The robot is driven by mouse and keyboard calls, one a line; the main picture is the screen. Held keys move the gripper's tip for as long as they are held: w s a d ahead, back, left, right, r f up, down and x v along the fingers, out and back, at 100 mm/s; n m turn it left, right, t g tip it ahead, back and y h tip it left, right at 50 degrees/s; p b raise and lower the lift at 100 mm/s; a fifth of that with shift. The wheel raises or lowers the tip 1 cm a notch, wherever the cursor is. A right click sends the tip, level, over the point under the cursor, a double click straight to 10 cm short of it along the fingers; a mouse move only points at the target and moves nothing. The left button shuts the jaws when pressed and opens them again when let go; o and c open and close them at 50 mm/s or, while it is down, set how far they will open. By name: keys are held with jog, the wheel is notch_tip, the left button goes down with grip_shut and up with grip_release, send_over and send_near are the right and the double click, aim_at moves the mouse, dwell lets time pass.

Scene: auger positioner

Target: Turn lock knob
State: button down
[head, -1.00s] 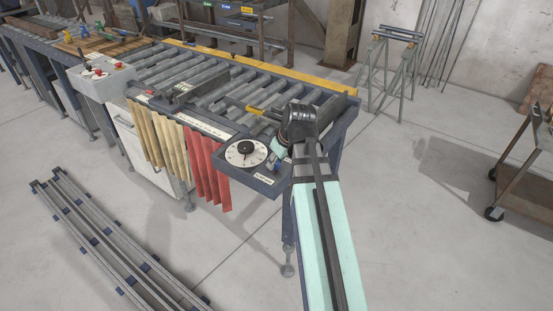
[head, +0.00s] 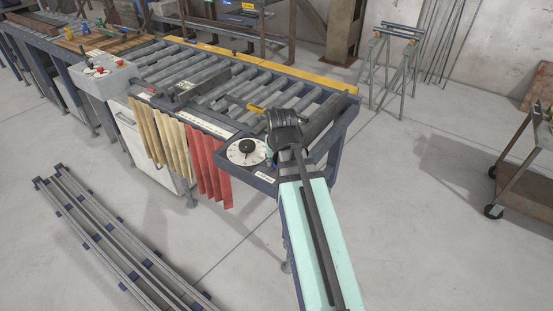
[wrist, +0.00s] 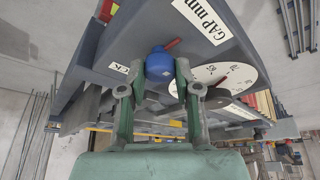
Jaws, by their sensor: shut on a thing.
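The blue lock knob (wrist: 159,67) sits on the dark blue panel, with a red pointer mark at its upper edge. My gripper (wrist: 160,72) is shut on the knob, one finger on each side of it. A label ending in "CK" (wrist: 119,68) is beside the left finger. In the head view my arm hides the knob and fingertips. The white dial (head: 246,152) with its black centre knob is left of my wrist. The dial also shows in the wrist view (wrist: 238,76), partly behind the right finger.
A roller conveyor (head: 200,80) with a yellow edge rail stands behind the panel. Red strips (head: 210,178) and tan strips hang at its front. A control box (head: 103,76) is at the left.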

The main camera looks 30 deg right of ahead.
dwell(0.3)
jog(key=c, duration=0.8)
grip_release()
jog(key=v, duration=1.2)
